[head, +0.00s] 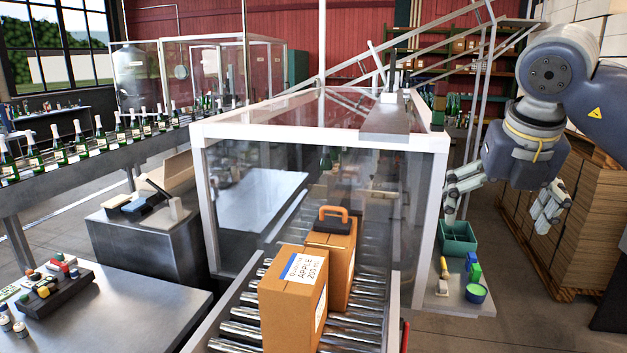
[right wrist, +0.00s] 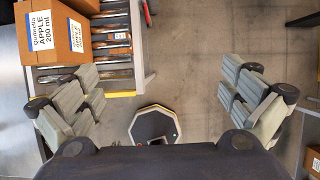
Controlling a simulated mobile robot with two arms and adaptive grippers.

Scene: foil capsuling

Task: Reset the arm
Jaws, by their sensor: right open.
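My right arm (head: 548,75) comes in from the upper right in the head view and hangs bent. Its right gripper (head: 497,215) points down with its fingers spread wide and nothing between them. It is in the air to the right of the glass-walled machine and the small side shelf, touching neither as far as I can see. In the right wrist view, the right gripper (right wrist: 165,85) also shows spread fingers, with bare floor and the edge of the conveyor beyond them. My left gripper is in neither view.
Two cardboard boxes stand on the roller conveyor (head: 240,328); the front one (head: 290,305) has an apple label, and an orange-handled tool (head: 333,220) lies on the rear one. A shelf holds a green tray (head: 458,237).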

